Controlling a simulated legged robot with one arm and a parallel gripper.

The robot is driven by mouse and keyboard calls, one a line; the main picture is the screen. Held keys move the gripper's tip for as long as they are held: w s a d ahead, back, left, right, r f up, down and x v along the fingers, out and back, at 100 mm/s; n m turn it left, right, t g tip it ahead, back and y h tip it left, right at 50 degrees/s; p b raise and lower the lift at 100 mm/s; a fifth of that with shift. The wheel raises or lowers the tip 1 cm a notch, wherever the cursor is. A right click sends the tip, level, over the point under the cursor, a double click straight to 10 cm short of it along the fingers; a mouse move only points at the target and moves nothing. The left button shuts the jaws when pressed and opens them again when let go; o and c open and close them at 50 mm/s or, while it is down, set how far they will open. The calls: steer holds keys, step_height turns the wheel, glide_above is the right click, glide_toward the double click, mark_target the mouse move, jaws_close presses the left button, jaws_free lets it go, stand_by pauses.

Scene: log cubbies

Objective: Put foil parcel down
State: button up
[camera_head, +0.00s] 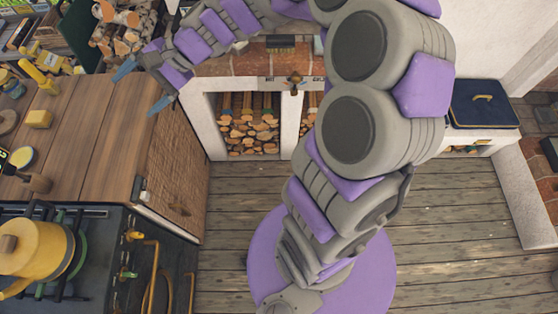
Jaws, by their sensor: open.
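My gripper (141,88) is at the upper left of the head view, at the end of my purple and grey arm. Its two blue-tipped fingers are spread apart, with nothing visible between them. It appears over the far right part of the wooden counter (104,130); its height above the counter is hard to tell. I cannot make out a foil parcel anywhere. My arm hides much of the middle of the view. The log cubbies (214,125), in a white wall, hold stacked logs (250,135).
A stove (95,265) with a yellow pot (32,250) stands at the lower left. A yellow block (38,118) and jars crowd the counter's left side. Stacked firewood (118,30) is behind. A dark blue lidded box (484,105) is at right. The wooden floor (450,215) is clear.

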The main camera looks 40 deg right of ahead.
steer(key=s+d+f+n+g+h, duration=0.1)
steer(key=s+n+g+h, duration=0.2)
steer(key=s, duration=0.6)
steer(key=s+d+f+n+g+h, duration=0.15)
steer(key=s+n, duration=0.25)
steer(key=s, duration=0.5)
steer(key=s+d+f+n+h, duration=0.2)
steer(key=s+d+h, duration=0.5)
steer(key=s+d, duration=0.4)
steer(key=shift+s+f+n, duration=0.35)
steer(key=shift+s+n, duration=0.25)
steer(key=shift+s, duration=0.3)
steer(key=shift+g, duration=0.25)
steer(key=shift+f+b, duration=0.55)
steer(key=shift+b, duration=0.05)
steer(key=shift+d, duration=0.15)
